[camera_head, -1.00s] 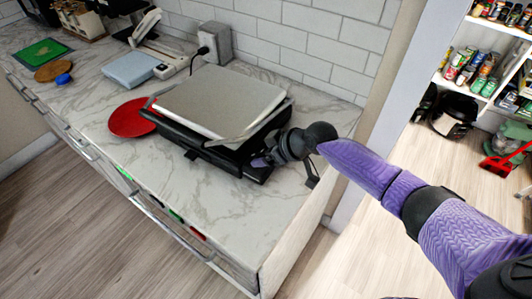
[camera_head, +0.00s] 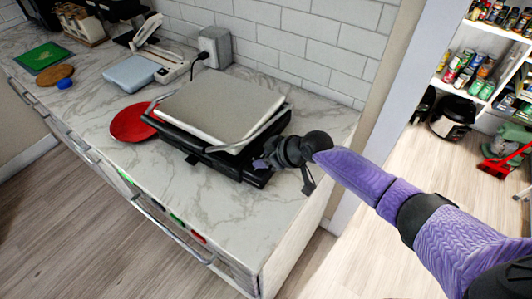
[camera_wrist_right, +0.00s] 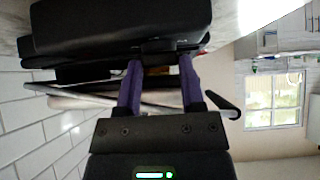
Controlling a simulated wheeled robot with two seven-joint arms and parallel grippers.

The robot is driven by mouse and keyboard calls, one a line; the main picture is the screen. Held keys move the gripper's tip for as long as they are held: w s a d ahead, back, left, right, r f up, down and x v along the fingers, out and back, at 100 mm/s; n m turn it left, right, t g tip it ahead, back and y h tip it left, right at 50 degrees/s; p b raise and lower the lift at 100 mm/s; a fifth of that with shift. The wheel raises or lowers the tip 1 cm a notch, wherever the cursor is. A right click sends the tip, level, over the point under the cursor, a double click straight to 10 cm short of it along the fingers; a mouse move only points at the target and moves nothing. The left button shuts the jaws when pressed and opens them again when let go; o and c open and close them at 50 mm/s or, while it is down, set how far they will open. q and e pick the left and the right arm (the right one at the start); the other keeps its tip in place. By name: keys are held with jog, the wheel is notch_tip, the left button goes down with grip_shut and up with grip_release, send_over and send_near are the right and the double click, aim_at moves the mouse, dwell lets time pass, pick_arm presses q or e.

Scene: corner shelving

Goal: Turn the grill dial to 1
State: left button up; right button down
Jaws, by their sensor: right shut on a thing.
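The grill (camera_head: 222,103) stands on the marble counter, with a light grey lid and a black base. It also shows in the wrist view, with its black base (camera_wrist_right: 120,25) filling the top. My right gripper (camera_head: 262,163) is at the grill's front right corner. In the wrist view its two purple fingers (camera_wrist_right: 160,70) reach up to the side of the black base and are shut on a small part there, apparently the dial. The dial's face and its numbers are hidden, so I cannot read its setting. My left gripper is not in view.
A red plate (camera_head: 132,122) lies left of the grill, partly beside its base. A grey box (camera_head: 215,46) with a cord stands behind it against the tiled wall. A blue-topped scale (camera_head: 130,73) is further left. The counter in front of the grill is clear.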

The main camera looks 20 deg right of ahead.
jog(key=m+h+p, duration=0.1)
jog(key=p, duration=0.1)
jog(key=m+t+h+p, duration=0.1)
jog(key=m+p, duration=0.1)
jog(key=p, duration=0.1)
jog(key=a+m+h+p, duration=0.1)
jog(key=m+p, duration=0.1)
jog(key=shift+s+r+t+p, duration=0.2)
jog(key=shift+r+t+p, duration=0.05)
jog(key=shift+t+p, duration=0.1)
jog(key=shift+f+m+h, duration=0.1)
jog(key=shift+m+h, duration=0.3)
jog(key=shift+h, duration=0.1)
jog(key=shift+f+m+h, duration=0.1)
jog(key=shift+m+h, duration=0.2)
jog(key=shift+m, duration=0.1)
jog(key=shift+a+f+m+h, duration=0.15)
jog(key=shift+m+h, duration=0.45)
jog(key=shift+m, duration=0.2)
jog(key=shift+a+m+h+b, duration=0.1)
jog(key=shift+m+h+b, duration=0.8)
jog(key=shift+m+b, duration=0.2)
jog(key=shift+m+h+b, duration=0.3)
jog(key=shift+b, duration=0.05)
jog(key=shift+w, duration=0.1)
